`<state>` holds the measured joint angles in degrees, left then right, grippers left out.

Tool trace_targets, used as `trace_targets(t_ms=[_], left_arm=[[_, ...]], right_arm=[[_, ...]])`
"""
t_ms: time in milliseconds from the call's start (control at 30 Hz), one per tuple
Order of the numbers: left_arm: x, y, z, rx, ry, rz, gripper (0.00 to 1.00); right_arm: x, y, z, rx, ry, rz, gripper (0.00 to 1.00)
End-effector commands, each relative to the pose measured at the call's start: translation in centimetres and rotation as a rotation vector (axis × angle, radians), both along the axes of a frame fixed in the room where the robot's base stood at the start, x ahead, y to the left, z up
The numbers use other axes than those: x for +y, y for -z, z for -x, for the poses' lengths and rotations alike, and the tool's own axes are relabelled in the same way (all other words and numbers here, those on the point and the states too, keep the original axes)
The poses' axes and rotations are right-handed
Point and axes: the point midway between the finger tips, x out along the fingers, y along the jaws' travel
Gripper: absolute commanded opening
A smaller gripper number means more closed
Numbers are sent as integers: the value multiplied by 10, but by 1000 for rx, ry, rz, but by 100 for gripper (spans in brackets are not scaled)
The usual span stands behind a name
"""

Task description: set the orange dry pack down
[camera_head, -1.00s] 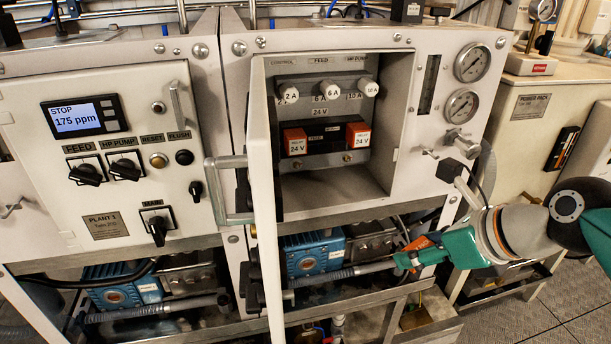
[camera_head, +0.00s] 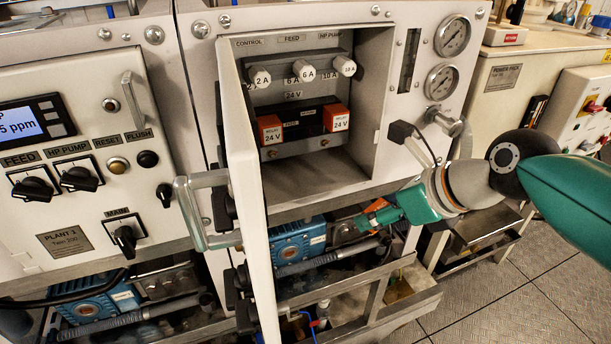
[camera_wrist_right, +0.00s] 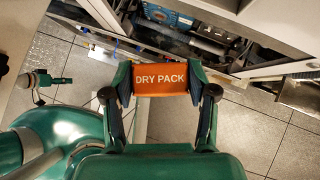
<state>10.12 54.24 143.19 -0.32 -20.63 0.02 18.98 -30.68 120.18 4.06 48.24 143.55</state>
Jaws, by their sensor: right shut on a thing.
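My right gripper (camera_head: 370,215) is shut on the orange dry pack (camera_wrist_right: 160,79). In the right wrist view the pack sits squarely between the two fingers, its "DRY PACK" lettering facing the camera. In the head view the pack (camera_head: 378,205) shows only as a small orange patch, mostly hidden by the green fingers. The gripper is in front of the right cabinet, below and right of the open fuse compartment (camera_head: 315,185), apart from it.
The open white cabinet door (camera_head: 250,190) stands out to the left of the gripper. A blue pump (camera_head: 298,240) and a metal lower frame (camera_head: 370,310) lie below. Gauges (camera_head: 453,37) are above. Bare tiled floor (camera_head: 490,305) shows at right.

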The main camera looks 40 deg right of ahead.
Motion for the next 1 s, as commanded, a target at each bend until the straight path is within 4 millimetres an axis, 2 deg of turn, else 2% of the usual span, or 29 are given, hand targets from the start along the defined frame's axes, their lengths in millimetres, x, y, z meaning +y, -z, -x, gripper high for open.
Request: trace_targets(t_ms=[433, 533, 767, 1000], left_arm=[[0, -30, 0, -1, 0, 0, 35], [0, -33, 0, 0, 0, 0, 35], [0, -36, 0, 0, 0, 0, 35], [0, -47, 0, 0, 0, 0, 35]], right_arm=[[17, -2, -105, 3, -6, 0, 18], [19, -2, -120, 1, -3, 0, 18], [21, -1, -137, 1, -4, 1, 18], [27, 0, -173, 3, -4, 0, 18]])
